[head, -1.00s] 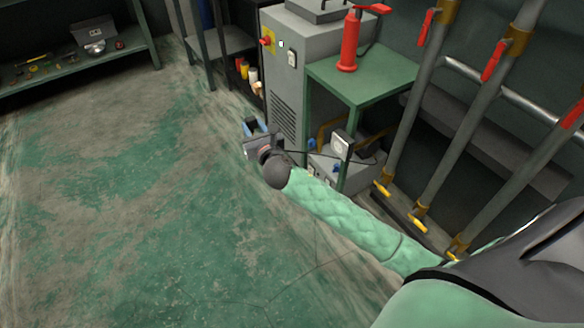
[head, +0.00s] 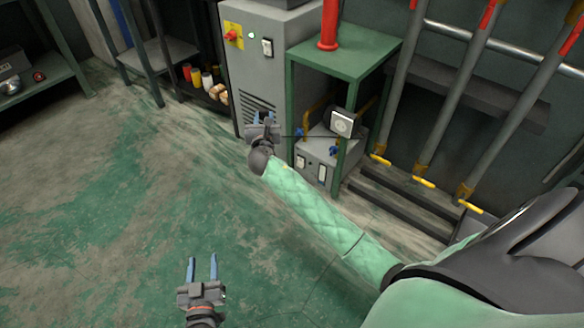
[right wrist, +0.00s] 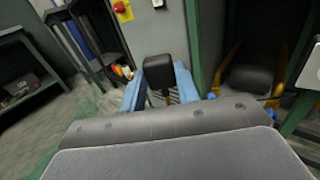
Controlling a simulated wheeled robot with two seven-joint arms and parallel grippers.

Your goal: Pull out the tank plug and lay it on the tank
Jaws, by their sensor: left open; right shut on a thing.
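My right gripper (head: 263,117) is in front of the grey cabinet's lower vent, left of the green table. In the right wrist view its blue fingers (right wrist: 158,90) are shut on a black plug (right wrist: 157,70) with a brass-coloured pin under it. The plug is clear of any socket that I can see. In the head view the plug is hard to make out. A grey unit (head: 316,168), seemingly the tank, stands under the green table, with yellow handles, blue knobs and a white-faced gauge (head: 342,122). My left gripper (head: 202,270) is open and empty over the floor.
The green table (head: 348,52) stands above the unit, its legs close beside it. The grey cabinet (head: 262,65) is behind my right gripper. Pipes (head: 468,95) with yellow-handled valves stand at the right. A thin dark line runs from near my right gripper towards the gauge. The left floor is clear.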

